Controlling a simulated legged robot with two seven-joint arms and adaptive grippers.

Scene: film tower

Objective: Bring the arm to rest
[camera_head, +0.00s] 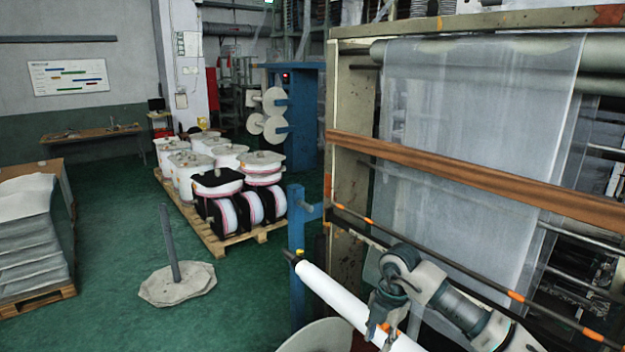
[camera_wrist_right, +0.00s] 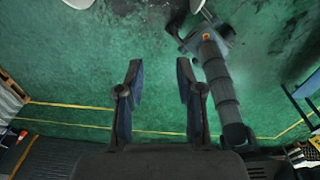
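My right arm (camera_head: 455,300) comes in from the lower right of the head view, bends at a raised joint and points down beside a white film roll (camera_head: 335,297). In that view its lower end overlaps the roll, and I cannot tell whether they touch. In the right wrist view my right gripper (camera_wrist_right: 160,68) is open, its two dark fingers apart with nothing between them and green floor beyond. My left arm and gripper are not in the head view.
The film machine's frame (camera_head: 342,100), with a hanging film sheet (camera_head: 470,130) and a brown crossbar (camera_head: 450,172), stands close at right. A blue post (camera_head: 296,255) is near the roll. A pallet (camera_head: 215,240) holds several reels. Green floor (camera_head: 110,240) is open at left.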

